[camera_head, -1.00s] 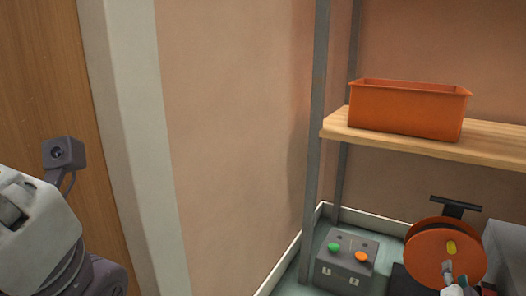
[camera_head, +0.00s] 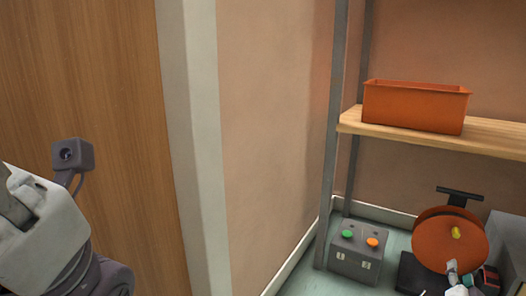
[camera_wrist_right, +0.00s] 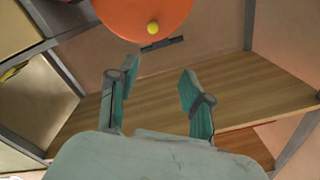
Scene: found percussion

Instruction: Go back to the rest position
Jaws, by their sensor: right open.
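My right gripper (camera_wrist_right: 158,72) is open in the right wrist view, with its two teal fingers apart and nothing between them. In the head view, a small pale part at the bottom right appears to be my right gripper (camera_head: 456,280), just below the orange reel (camera_head: 450,242). The reel has a yellow knob and also shows in the wrist view (camera_wrist_right: 125,14), beyond the fingertips. My left arm (camera_head: 45,235) shows at the lower left of the head view; its gripper fingers are not seen.
A shelf (camera_head: 430,139) holds an orange bin (camera_head: 415,107). Below stands a grey box (camera_head: 355,255) with green and orange buttons, left of the reel. A grey shelf post (camera_head: 335,140) rises nearby. A wooden door (camera_head: 90,90) and pale frame (camera_head: 200,150) are at left.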

